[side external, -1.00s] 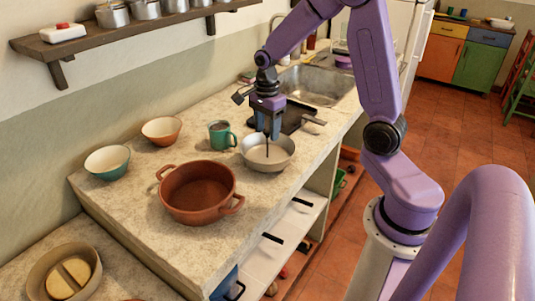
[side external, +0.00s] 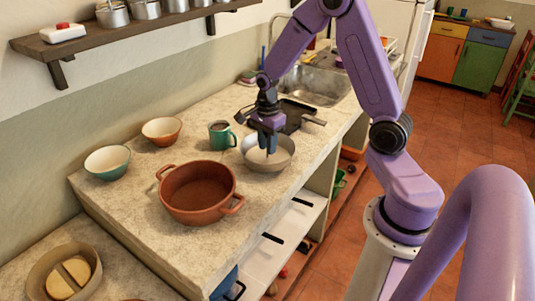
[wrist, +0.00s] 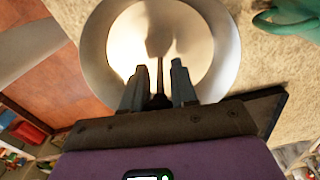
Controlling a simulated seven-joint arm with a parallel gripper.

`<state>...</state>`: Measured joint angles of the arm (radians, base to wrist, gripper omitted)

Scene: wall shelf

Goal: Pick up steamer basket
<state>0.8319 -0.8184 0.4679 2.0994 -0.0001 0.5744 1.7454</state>
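The steamer basket appears to be the shallow grey metal bowl (side external: 284,158) on the counter, with a thin dark post standing up from its middle. In the wrist view, the basket (wrist: 101,62) has a pale, brightly lit inside, and the post (wrist: 160,72) shows between my two fingers. My gripper (side external: 267,149) points down over the basket, its fingertips at or inside the rim level. In the wrist view, my gripper (wrist: 157,85) is open, with a gap on each side of the post. The fingers partly hide the basket's near side.
A brown two-handled pot (side external: 198,208) stands to the left of the basket. A teal mug (side external: 220,134) is close beside it, and a dark pan (side external: 296,115) lies behind. Two small bowls (side external: 107,160) (side external: 162,130) stand near the wall. The counter's front edge is close.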

